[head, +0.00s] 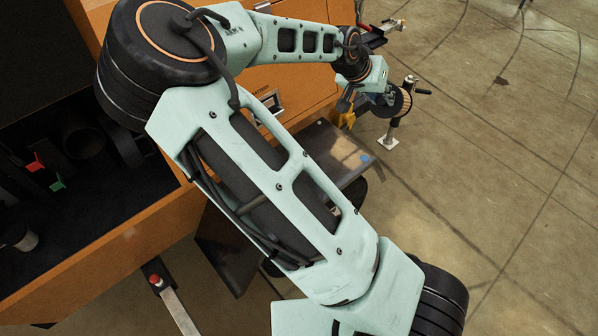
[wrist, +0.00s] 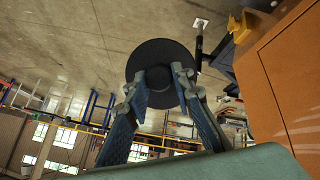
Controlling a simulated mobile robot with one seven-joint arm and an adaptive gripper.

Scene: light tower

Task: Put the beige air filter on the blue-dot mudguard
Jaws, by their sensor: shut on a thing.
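My gripper (head: 384,98) is at the end of the outstretched arm, upper right of centre in the head view. It is shut on the beige air filter (head: 402,104), a round pleated drum. In the wrist view the filter's dark round end (wrist: 160,52) faces the camera, with the two fingers (wrist: 160,82) gripping its central hub. The blue-dot mudguard (head: 332,147) is a dark, flat panel below and left of the gripper, with a blue dot near its right corner. Nothing is seen lying on its visible part. My arm hides some of its left side. The filter is apart from it.
An orange machine body (head: 110,255) fills the left, with a dark open compartment holding red- and green-marked items. A metal post with a pale square foot (head: 388,142) stands close by the filter. A yellow part (head: 347,117) is near the gripper. Open concrete floor lies right.

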